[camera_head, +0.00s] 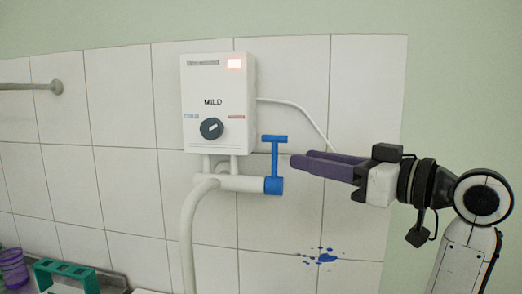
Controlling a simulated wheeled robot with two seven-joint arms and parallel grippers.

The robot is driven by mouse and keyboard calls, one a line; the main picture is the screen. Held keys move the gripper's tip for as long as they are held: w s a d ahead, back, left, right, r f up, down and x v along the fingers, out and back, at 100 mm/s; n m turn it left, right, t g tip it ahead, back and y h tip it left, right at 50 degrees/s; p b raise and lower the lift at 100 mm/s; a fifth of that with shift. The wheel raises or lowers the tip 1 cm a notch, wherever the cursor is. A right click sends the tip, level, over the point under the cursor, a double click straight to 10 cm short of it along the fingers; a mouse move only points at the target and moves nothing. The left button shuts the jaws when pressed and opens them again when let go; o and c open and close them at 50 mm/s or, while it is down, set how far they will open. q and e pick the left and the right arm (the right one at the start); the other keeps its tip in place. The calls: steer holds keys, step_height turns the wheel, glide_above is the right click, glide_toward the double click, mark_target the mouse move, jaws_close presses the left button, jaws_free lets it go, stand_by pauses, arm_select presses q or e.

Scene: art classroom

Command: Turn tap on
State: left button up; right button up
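The blue T-shaped tap handle (275,158) stands upright on a blue fitting at the right end of a white pipe (235,183). The pipe sits under a white water heater (218,140). My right gripper (299,158), with purple fingers, comes in from the right. Its fingertips are just right of the handle's stem in the picture, with a small gap. The two fingers overlap in this view, so their opening cannot be judged. Nothing shows held in them. My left gripper is not in view.
The heater has a black dial (211,128) and a lit red display. A white hose (188,235) hangs from the pipe. A thin white cable (300,112) runs behind the gripper. A green rack (65,272) and purple cup (13,268) are at lower left.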

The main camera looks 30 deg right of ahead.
mark_target(275, 177)
steer(key=p+x, duration=0.1)
steer(key=x, duration=0.8)
steer(key=shift+a, duration=0.15)
jaws_close()
steer(key=shift+f, duration=0.1)
